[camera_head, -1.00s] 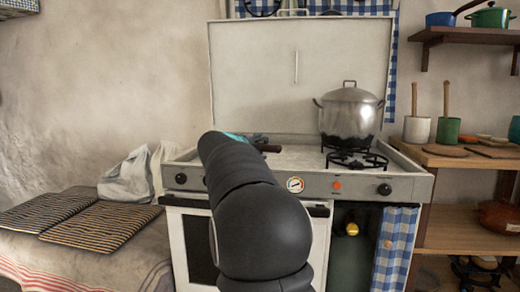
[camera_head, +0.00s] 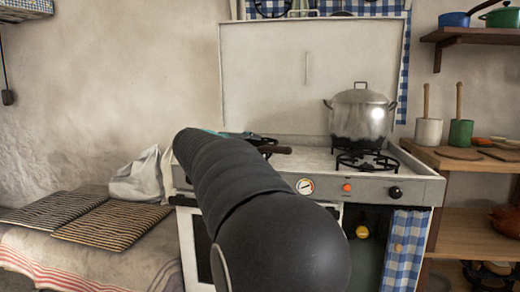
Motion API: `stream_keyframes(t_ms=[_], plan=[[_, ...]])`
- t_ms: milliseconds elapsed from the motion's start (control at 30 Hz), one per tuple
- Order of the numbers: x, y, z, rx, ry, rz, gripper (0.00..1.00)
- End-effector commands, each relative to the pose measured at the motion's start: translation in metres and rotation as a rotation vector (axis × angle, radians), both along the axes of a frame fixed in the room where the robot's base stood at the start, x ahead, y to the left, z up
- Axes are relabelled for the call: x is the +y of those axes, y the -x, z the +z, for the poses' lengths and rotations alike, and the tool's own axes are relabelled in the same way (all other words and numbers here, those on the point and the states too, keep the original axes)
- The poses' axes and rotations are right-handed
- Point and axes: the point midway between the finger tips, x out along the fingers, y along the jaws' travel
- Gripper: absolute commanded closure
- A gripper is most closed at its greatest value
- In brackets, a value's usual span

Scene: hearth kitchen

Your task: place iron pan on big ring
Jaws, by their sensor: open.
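A dark pan (camera_head: 262,141), likely the iron pan, is on the left part of the stove top, its brown handle (camera_head: 275,150) pointing right. Most of it is hidden behind my arm, so what it rests on cannot be seen. A bare black burner ring (camera_head: 367,161) is at the front right of the stove; I cannot tell whether it is the big ring. My arm reaches over the stove's left front. Only a teal and dark bit of its end (camera_head: 214,132) shows near the pan. The gripper is open; its fingertips and any contact with the pan are hidden.
A large steel pot (camera_head: 361,117) stands at the back right, behind the bare ring. The raised white lid (camera_head: 300,80) closes off the stove's back. A wooden shelf unit (camera_head: 460,160) with mortars is at right. A bench with striped mats (camera_head: 112,226) is at left.

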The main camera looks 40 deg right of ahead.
Motion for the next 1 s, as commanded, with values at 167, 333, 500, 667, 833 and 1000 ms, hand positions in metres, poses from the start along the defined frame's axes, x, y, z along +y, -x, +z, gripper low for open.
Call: stream_keyframes(t_ms=[167, 333, 500, 667, 833, 1000], plan=[[0.011, 0.004, 0.002, 0.0, 0.0, 0.0, 0.49], [0.013, 0.004, 0.002, 0.0, -0.001, 0.0, 0.49], [0.017, 0.003, 0.008, 0.001, 0.024, 0.035, 0.49], [0.05, -0.008, 0.037, 0.024, 0.177, 0.256, 0.49], [0.134, -0.014, 0.054, 0.132, 0.418, 0.656, 0.49], [0.23, 0.009, 0.019, 0.333, 0.616, 1.057, 0.49]])
